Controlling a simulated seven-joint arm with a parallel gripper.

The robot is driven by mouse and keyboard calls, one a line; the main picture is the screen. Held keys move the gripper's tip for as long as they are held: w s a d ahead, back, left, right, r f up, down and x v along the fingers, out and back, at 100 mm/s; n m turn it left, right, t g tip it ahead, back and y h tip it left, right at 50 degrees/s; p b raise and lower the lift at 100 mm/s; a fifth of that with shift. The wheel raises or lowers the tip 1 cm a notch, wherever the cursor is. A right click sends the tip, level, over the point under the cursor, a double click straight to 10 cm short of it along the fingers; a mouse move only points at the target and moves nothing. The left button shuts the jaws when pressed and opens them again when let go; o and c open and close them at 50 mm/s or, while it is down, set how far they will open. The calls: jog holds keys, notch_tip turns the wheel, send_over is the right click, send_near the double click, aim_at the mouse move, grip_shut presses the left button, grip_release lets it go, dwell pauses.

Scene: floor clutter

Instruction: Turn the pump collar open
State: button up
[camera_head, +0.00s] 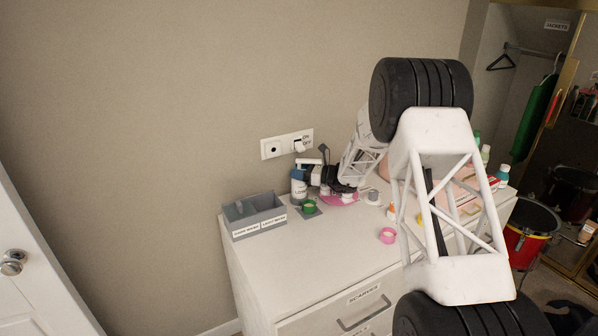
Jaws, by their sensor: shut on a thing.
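A pump bottle (299,188) with a blue label and a white pump head (309,162) stands upright near the back edge of the white dresser top. My gripper (313,176) comes in from the right at the height of the bottle's neck. Its jaws are shut at the pump collar, just below the pump head. The collar itself is mostly hidden by the fingers, so how far it is turned cannot be seen.
A grey divided bin (254,215) stands left of the bottle. A green cup (309,207) on a dark mat is just in front. A pink cup (388,235) and several small items lie to the right. The front left dresser top is clear.

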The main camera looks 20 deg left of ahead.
jog(key=shift+m+t, duration=0.3)
jog(key=shift+t, duration=0.1)
jog(key=m+t, duration=0.2)
jog(key=t, duration=0.1)
jog(key=m+t+h, duration=0.1)
jog(key=m+t, duration=0.1)
jog(key=t, duration=0.1)
jog(key=shift+h, duration=0.3)
jog(key=shift+m+t+h, duration=1.7)
jog(key=shift+m+t, duration=0.3)
jog(key=shift+t, duration=0.7)
jog(key=o, duration=1.3)
jog(key=shift+d, duration=0.1)
jog(key=shift+v, duration=3.85)
jog(key=shift+s, duration=0.1)
